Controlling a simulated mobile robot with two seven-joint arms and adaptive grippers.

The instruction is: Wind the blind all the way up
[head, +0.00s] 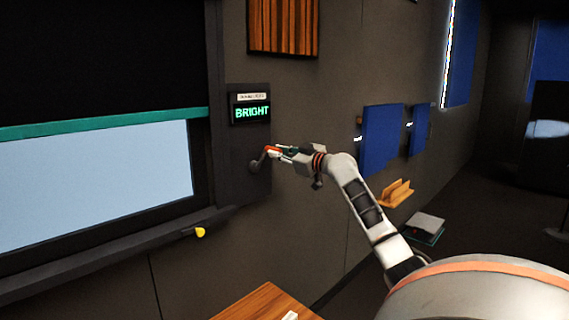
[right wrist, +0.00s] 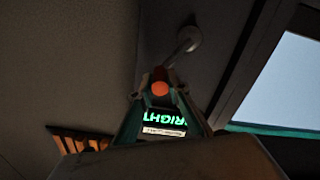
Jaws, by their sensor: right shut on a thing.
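The dark blind (head: 100,60) covers the upper part of the window, and its teal bottom bar (head: 100,124) hangs across it with pale blue glass (head: 95,180) below. Right of the window, a dark wall panel (head: 249,140) carries a lit display (head: 252,112) reading "BRIGHT" and a grey crank below it. My right gripper (head: 273,151) is shut on the crank's orange knob. In the right wrist view the orange knob (right wrist: 160,89) sits between the fingertips, and the crank's round hub (right wrist: 189,38) shows beyond. My left gripper is not in view.
A ledge (head: 120,250) runs under the window, with a yellow knob (head: 200,232) near its right end. A slatted wooden panel (head: 283,27) hangs above the display. Blue panels (head: 382,138) are on the wall to the right. A wooden surface (head: 265,302) is at the bottom.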

